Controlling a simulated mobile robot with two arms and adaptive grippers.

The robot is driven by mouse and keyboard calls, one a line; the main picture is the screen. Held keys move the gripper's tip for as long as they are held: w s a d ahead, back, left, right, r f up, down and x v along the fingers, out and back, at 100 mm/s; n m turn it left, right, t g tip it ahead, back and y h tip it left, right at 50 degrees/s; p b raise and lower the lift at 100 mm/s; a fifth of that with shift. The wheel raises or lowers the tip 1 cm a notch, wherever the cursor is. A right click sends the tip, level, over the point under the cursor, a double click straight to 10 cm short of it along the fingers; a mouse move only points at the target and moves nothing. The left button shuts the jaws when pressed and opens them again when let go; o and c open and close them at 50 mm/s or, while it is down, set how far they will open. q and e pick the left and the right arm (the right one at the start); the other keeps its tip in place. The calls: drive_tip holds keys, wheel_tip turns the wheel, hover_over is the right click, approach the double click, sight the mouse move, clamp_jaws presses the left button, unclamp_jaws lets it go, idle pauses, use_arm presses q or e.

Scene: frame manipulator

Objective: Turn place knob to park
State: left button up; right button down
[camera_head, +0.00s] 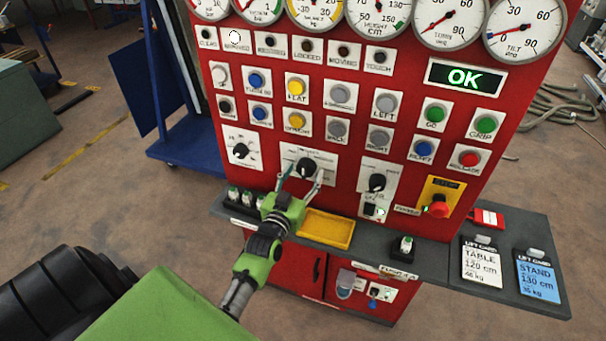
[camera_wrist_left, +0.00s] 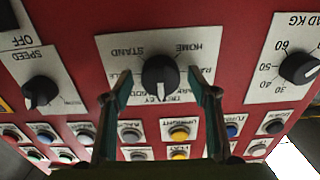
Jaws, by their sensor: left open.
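The place knob is most likely the black rotary knob (camera_head: 306,167) on a white plate in the middle of the red panel. In the left wrist view the black knob (camera_wrist_left: 160,76) shows upside down, with STAND and HOME legible beside it. Its white mark seems to point toward the lower edge of that view; the label there is too small to read surely. My left gripper (camera_head: 301,181) is open, its two fingers pointing at the knob. In the wrist view its fingertips (camera_wrist_left: 160,95) stand apart on either side of the knob, with gaps. My right gripper is not in view.
Other knobs flank it: one at the left (camera_head: 240,151) and a speed knob (camera_head: 377,183) at the right. Rows of buttons lie above. A red emergency button (camera_head: 439,206) is further right. A yellow tray (camera_head: 327,229) and grey shelf (camera_head: 440,252) lie below.

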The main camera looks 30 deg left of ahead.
use_arm(q)
drive_tip(key=c, duration=1.1)
drive_tip(key=n, duration=0.4)
drive_tip(key=shift+n+p, duration=0.3)
drive_tip(key=shift+p, duration=0.05)
drive_tip(key=shift+d+n, duration=0.1)
drive_tip(key=shift+n, duration=1.9)
drive_tip(key=o, duration=1.1)
